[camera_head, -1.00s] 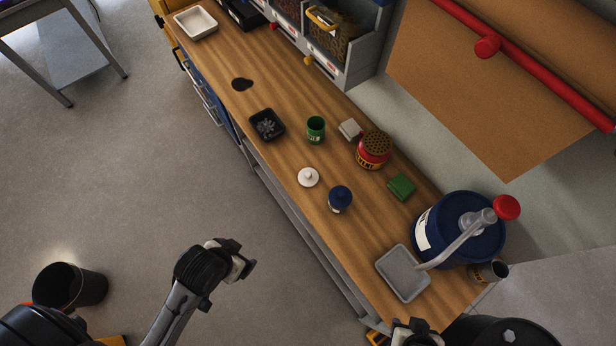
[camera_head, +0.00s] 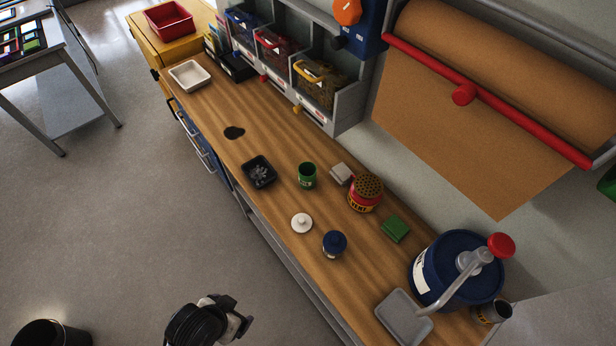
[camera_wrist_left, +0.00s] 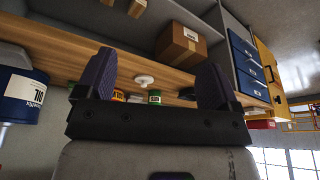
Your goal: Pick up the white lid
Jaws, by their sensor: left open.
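The white lid (camera_head: 301,223) lies on the wooden bench, knob up, near its front edge. A small blue-topped jar (camera_head: 334,243) stands just to its lower right. My left gripper (camera_head: 238,320) is off the front of the bench, apart from the lid, open and empty. The left wrist view looks upside down; there the white lid (camera_wrist_left: 145,80) shows between the two spread fingers of the left gripper (camera_wrist_left: 152,72), some way beyond them. My right gripper is not in view.
On the bench (camera_head: 255,220) are a black tray (camera_head: 259,181), a green cup (camera_head: 307,175), a red can (camera_head: 365,193), a green block (camera_head: 395,229), a grey tray (camera_head: 392,310) and a large blue drum (camera_head: 428,268). The wood around the lid is clear.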

